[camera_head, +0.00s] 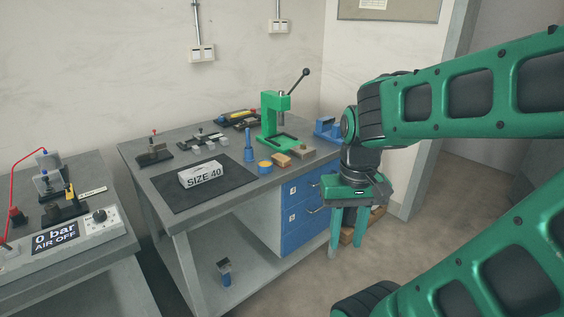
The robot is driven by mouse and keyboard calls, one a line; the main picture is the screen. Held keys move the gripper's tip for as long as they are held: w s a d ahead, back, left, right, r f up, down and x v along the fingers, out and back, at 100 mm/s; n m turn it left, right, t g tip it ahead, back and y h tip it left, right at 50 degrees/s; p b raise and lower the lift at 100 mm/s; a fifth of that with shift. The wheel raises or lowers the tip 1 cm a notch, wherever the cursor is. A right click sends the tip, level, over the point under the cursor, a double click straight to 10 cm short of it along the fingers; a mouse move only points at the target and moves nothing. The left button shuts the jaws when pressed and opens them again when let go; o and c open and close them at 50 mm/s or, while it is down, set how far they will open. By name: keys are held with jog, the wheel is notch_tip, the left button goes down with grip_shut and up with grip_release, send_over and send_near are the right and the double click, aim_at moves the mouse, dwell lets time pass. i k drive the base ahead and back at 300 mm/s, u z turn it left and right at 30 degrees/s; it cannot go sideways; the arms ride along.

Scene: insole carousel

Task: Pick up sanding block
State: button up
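A small tan block (281,160) lies near the front right edge of the workbench (160,207) and looks like the sanding block. A second brownish-grey block (302,152) lies just right of it, so I cannot be fully sure which one is the sanding block. My gripper (350,236) points down in the air to the right of the bench, off its edge and beside the drawers. Its two green fingers are apart with nothing between them. It is clear of both blocks.
A green press (276,117) with a lever stands behind the blocks. A blue jar with an orange top (264,167) and a blue upright tool (249,146) stand to their left. A "SIZE 40" block (200,175) lies on a dark mat (185,204). Blue drawers (300,192) are below.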

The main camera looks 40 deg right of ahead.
aim_at(281, 160)
jog(key=u, duration=0.1)
jog(key=i, duration=1)
jog(key=z, duration=0.1)
